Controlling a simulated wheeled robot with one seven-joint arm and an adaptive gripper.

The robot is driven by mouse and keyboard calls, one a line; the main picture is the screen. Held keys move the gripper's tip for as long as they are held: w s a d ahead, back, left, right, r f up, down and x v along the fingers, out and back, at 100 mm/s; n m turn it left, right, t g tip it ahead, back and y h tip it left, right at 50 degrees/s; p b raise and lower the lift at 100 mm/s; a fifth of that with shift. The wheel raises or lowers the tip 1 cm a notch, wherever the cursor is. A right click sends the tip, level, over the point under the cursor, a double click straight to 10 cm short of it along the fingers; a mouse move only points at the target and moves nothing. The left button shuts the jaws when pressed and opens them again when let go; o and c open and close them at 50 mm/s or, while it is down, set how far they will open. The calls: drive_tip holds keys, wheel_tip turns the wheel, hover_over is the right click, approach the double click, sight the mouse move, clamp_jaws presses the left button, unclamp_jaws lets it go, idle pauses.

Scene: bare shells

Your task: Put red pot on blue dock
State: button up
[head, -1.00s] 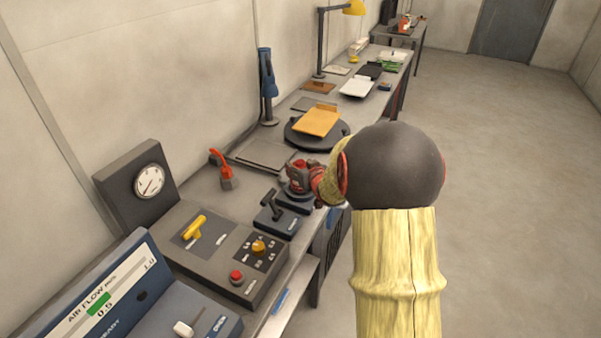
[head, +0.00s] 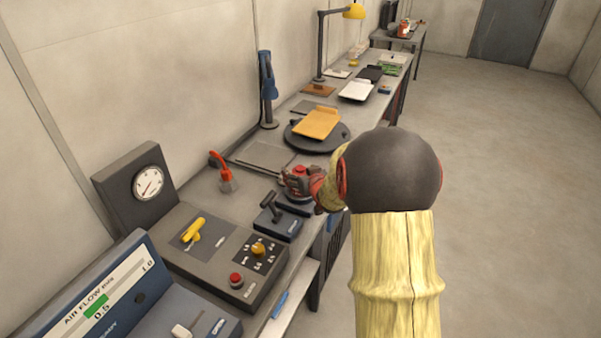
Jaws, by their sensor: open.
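My gripper (head: 297,180) is low over the front edge of the bench, above a dark round base (head: 296,197). Its jaws are open; a red patch shows between its grey parts, and I cannot tell whether that is a separate object. A red can-like object (head: 404,29) stands on the far table. I cannot tell which is the red pot.
A dark lever box (head: 278,224) and a control panel with a red button (head: 236,280) stand nearer. A yellow-orange tray on a dark turntable (head: 318,145), a blue stand (head: 267,90) and a lamp (head: 352,11) stand beyond. Open floor (head: 510,200) is on the right.

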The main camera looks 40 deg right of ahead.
drive_tip(key=shift+r, duration=0.15)
drive_tip(key=shift+s+a+r, duration=0.1)
drive_tip(key=shift+s+r, duration=0.1)
drive_tip(key=shift+s, duration=0.05)
drive_tip(key=p+v, duration=0.3)
drive_tip(key=v, duration=0.8)
drive_tip(key=s+a+r+n+g, duration=0.1)
drive_tip(key=s+a+r+g, duration=0.1)
drive_tip(key=a+r, duration=0.35)
drive_tip(key=s+a+r+g, duration=0.1)
drive_tip(key=s+a+r, duration=0.15)
drive_tip(key=a, duration=0.65)
drive_tip(key=s+a+r+n+g+y, duration=0.2)
drive_tip(key=s+a+n+g+y, duration=0.1)
drive_tip(key=s+a, duration=1.3)
drive_tip(key=shift+a+n+g+y, duration=0.3)
drive_tip(key=shift+a+g+y, duration=0.2)
drive_tip(key=shift+a+y, duration=0.6)
